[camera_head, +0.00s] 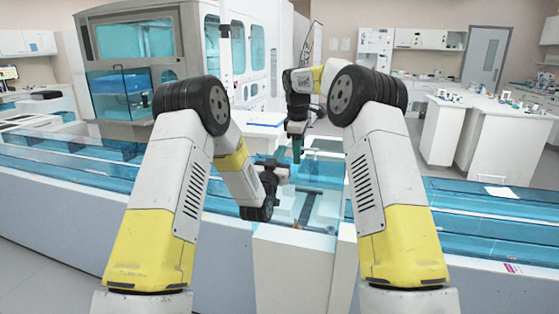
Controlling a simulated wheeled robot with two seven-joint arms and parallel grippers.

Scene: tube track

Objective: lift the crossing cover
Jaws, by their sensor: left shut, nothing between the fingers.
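The crossing cover looks like the clear blue panel (322,172) over the gap in the middle of the tube track. My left gripper (284,174) is shut and empty, low beside the left side of the gap. My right gripper (297,156) points down from above, near the panel's back left part. Whether it touches the panel, and whether its fingers are open or shut, is too small to tell. My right forearm hides part of the panel's right side.
The track's blue covers run left (70,165) and right (490,215). A white block (290,270) stands in front of the gap. A large white machine (135,60) is behind on the left. White lab benches (475,115) stand at the back right.

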